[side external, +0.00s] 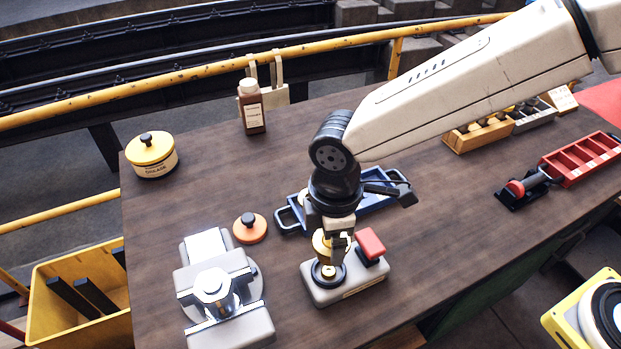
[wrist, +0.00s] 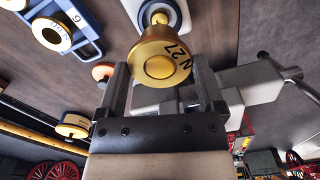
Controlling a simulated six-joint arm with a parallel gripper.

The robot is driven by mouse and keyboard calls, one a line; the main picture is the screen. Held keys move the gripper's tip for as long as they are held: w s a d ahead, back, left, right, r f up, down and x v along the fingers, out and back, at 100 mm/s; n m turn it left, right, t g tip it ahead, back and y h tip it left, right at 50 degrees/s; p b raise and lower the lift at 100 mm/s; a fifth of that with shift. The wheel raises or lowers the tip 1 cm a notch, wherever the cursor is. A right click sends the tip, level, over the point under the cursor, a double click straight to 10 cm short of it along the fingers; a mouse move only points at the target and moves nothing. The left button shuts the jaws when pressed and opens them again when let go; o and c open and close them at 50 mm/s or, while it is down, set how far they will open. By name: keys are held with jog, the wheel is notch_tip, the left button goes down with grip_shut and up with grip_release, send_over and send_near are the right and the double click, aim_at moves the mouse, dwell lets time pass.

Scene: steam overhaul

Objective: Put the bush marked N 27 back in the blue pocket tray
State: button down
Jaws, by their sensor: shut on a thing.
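The brass bush marked N 27 (wrist: 165,60) is between the fingers of my gripper (wrist: 162,75) in the wrist view, its marked end face toward the camera. In the side view my gripper (side external: 338,240) is shut on the bush (side external: 321,243), above the dark ring of a grey stand (side external: 345,290). A brass post shows below the bush; I cannot tell if they touch. The blue pocket tray (side external: 283,222) lies behind, partly hidden by my wrist. In the wrist view the tray (wrist: 92,20) is at upper left and holds brass bushes (wrist: 52,33).
A red block (side external: 370,243) sits on the stand's right side. A grey vice (side external: 212,285) and an orange knobbed disc (side external: 250,229) are left. A grease tin (side external: 151,156) and brown bottle (side external: 252,108) stand behind. A red tray (side external: 583,162) is far right.

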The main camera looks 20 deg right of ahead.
jog(key=w+d+r+n, duration=0.3)
jog(key=w+d, duration=1.4)
jog(key=d, duration=0.3)
jog(key=f, duration=0.5)
jog(key=shift+s+a+f, duration=0.15)
jog(key=shift+s+f, duration=0.05)
jog(key=shift+f, duration=0.05)
jog(key=shift+f, duration=0.15)
jog(key=shift+f, duration=2.85)
jog(key=shift+f, duration=0.55)
grip_release()
